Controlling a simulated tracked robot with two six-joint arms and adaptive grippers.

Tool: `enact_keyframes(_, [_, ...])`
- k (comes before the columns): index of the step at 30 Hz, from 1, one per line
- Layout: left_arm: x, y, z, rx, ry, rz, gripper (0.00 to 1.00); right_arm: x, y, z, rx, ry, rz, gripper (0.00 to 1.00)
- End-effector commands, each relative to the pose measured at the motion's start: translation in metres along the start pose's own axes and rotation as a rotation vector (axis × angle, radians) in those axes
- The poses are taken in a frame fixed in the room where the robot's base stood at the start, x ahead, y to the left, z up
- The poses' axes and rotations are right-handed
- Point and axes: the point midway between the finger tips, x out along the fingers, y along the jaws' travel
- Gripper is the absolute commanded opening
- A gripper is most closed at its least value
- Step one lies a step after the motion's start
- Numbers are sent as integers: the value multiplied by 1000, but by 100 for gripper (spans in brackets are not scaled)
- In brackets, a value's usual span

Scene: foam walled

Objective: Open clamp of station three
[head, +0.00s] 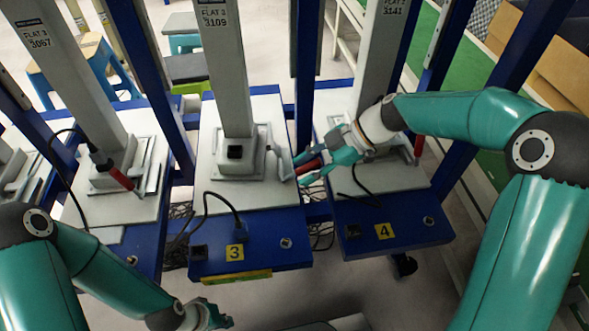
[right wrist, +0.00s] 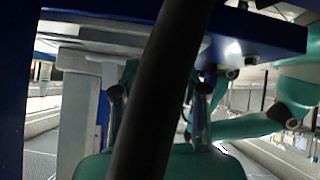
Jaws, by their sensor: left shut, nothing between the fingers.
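Station three is the blue-fronted stand with the yellow 3 label (head: 235,252) and a white plate (head: 212,190) under a grey column. Its clamp (head: 278,160) sits at the right of the column's foot, and its red handle (head: 308,167) points right. My right gripper (head: 306,168) is at this handle, with a finger on either side of it. Whether they press on it is unclear. In the right wrist view the fingers (right wrist: 158,95) stand apart behind a dark bar, and no red shows. My left gripper (head: 217,318) is low at the front, shut and empty, away from the stations.
Station four (head: 384,232) is close on the right, under my right forearm, with another red handle (head: 418,148). The station on the left has a red handle (head: 122,178) too. Blue posts (head: 305,70) rise between stations. A black cable (head: 215,195) loops over station three's front.

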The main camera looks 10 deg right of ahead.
Motion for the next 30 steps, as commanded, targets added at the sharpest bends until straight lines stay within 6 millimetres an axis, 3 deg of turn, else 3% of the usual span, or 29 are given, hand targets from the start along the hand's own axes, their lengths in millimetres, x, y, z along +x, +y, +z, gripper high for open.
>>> enact_keyframes(10, [-1, 0, 0, 0, 0, 0, 0, -3, -1, -2, -2, 2, -6, 44])
enact_keyframes(24, [-1, 0, 0, 0, 0, 0, 0, -65, 2, 0, -2, 1, -3, 44])
enact_keyframes(30, [-1, 0, 0, 0, 0, 0, 0, -73, 2, 0, -2, 1, -6, 44])
